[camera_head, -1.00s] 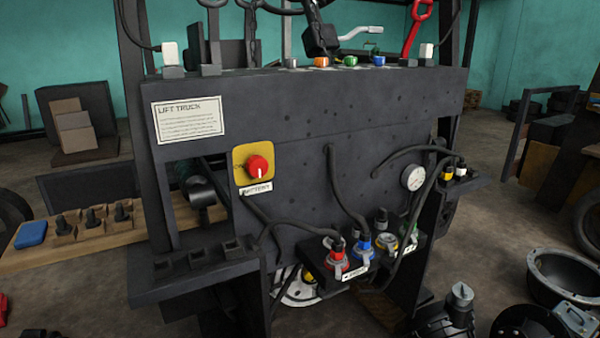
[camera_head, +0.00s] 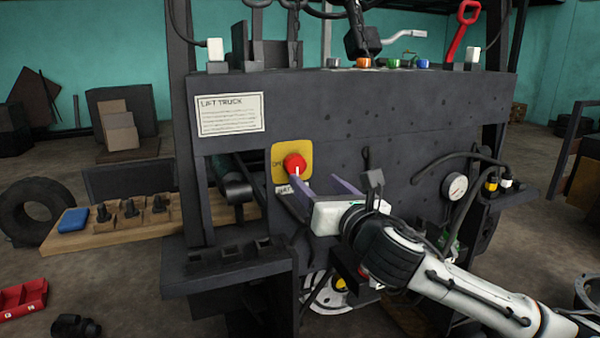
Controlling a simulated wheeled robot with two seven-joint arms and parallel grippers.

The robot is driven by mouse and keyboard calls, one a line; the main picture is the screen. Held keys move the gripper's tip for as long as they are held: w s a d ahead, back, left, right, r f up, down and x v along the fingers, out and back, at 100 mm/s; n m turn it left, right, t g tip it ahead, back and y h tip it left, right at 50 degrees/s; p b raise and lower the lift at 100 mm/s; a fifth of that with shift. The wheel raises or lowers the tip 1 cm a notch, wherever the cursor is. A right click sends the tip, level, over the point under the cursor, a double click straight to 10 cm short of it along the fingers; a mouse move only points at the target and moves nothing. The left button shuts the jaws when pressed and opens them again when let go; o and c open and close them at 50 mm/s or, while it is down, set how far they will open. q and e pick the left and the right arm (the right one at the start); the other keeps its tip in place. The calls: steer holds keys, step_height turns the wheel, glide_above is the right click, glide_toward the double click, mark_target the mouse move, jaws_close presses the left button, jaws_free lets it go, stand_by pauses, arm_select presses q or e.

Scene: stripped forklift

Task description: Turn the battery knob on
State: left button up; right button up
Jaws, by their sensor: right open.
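The battery knob (camera_head: 294,164) is a round red knob with a white pointer mark that points downward. My right gripper (camera_head: 312,182) comes in from the lower right. Its two purple-grey fingers are apart, with nothing seen between them, and their tips are just below and to the right of the knob. Whether a finger touches the panel or plate, I cannot tell. My left gripper is not in view.
The dark forklift panel (camera_head: 400,130) carries a LIFT TRUCK sign (camera_head: 230,114), a gauge (camera_head: 456,187) and hoses (camera_head: 450,160). An empty socket shelf (camera_head: 230,258) juts out at lower left. My right arm covers much of the coloured connectors below.

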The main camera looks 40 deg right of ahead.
mark_target(297, 166)
steer(key=x, duration=0.9)
steer(key=shift+w+p, duration=0.3)
steer(key=shift+w, duration=0.1)
steer(key=shift+f, duration=0.1)
steer(key=c, duration=1.1)
steer(key=shift+o, duration=0.2)
